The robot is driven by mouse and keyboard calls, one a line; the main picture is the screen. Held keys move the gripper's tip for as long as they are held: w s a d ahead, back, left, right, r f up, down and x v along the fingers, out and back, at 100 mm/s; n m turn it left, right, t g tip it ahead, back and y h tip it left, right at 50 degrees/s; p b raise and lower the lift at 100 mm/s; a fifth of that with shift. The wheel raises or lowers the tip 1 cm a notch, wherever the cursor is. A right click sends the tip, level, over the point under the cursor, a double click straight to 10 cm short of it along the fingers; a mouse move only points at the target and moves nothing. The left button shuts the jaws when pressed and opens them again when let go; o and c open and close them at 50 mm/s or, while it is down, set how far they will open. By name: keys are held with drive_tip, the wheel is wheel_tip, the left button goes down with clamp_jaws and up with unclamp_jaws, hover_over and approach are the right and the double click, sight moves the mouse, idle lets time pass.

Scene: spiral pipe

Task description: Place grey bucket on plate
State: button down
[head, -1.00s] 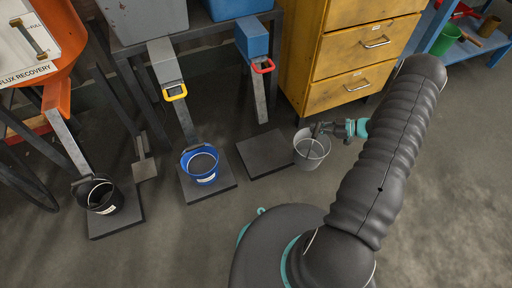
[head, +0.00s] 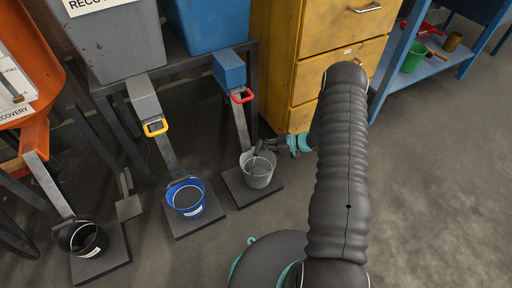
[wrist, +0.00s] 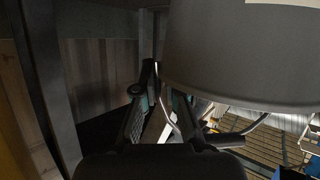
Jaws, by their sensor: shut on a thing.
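The grey bucket (head: 258,172) is at the dark square plate (head: 236,190) below the red-handled chute, upright over it. I cannot tell whether its base touches the plate. My gripper (head: 266,147) is at the bucket's upper right rim, shut on the bucket. In the wrist view the grey bucket (wrist: 245,55) fills the upper right, and the fingers of my gripper (wrist: 160,105) are at its handle. The bucket's base is not clear in the wrist view.
A blue bucket (head: 186,198) stands on the middle plate (head: 205,222) and a black bucket (head: 82,238) on the left plate (head: 100,267). The red-handled chute (head: 240,112) slopes down just behind the grey bucket. Yellow drawers (head: 338,75) stand close behind my gripper. Floor to the right is clear.

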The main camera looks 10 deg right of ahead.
drive_tip(key=x, duration=0.3)
drive_tip(key=shift+f, duration=0.25)
drive_tip(key=shift+f, duration=0.1)
drive_tip(key=c, duration=1.3)
unclamp_jaws()
drive_tip(key=shift+o, duration=0.2)
